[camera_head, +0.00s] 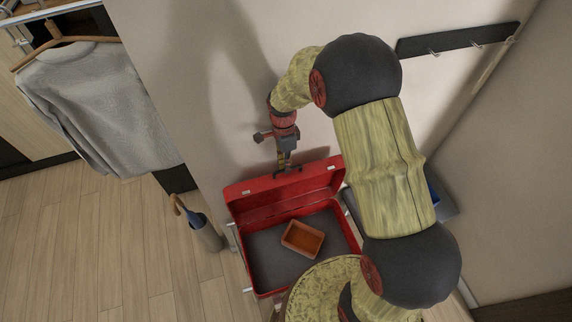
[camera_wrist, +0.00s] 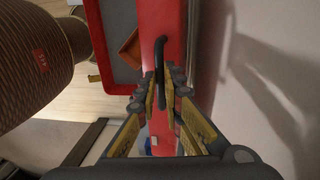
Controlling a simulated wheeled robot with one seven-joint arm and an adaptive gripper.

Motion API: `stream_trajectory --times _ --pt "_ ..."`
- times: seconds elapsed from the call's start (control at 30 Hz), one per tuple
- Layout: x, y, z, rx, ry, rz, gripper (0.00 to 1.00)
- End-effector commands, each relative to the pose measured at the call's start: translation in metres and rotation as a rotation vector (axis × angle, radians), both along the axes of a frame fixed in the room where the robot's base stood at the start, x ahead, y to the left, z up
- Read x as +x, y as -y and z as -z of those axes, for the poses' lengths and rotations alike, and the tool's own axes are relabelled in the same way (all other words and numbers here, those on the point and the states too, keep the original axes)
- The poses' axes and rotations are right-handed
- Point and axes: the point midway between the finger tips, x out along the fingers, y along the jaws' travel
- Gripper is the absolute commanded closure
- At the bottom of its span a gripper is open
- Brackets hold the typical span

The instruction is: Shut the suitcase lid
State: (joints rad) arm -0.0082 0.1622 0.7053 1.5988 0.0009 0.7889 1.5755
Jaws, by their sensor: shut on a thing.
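A red suitcase stands open against the wall, its grey-lined base (camera_head: 262,262) lying flat and its red lid (camera_head: 250,190) raised upright at the back. A dark handle sits on the lid's upper edge. My gripper (camera_head: 286,166) is at this edge, pointing down from above. In the wrist view my gripper (camera_wrist: 160,98) has its fingers closed around the dark handle (camera_wrist: 160,55), with the red lid (camera_wrist: 172,25) behind it. A small orange-brown box (camera_head: 303,238) lies inside the base and shows partly in the wrist view.
An umbrella stand (camera_head: 205,232) with an umbrella is left of the suitcase. A grey shirt (camera_head: 95,100) hangs at the far left. A black hook rail (camera_head: 458,40) is on the wall. The wooden floor at the left (camera_head: 100,250) is clear.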

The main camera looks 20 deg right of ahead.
Motion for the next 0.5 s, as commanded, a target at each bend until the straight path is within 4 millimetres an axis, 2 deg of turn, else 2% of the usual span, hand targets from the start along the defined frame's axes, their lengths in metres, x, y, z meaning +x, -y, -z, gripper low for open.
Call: stream_trajectory --times 0.33,0.5 --pt "-0.001 0.000 0.000 0.000 -0.001 0.000 1.00" --pt "-0.019 0.000 -0.001 0.000 -0.003 0.000 1.00"
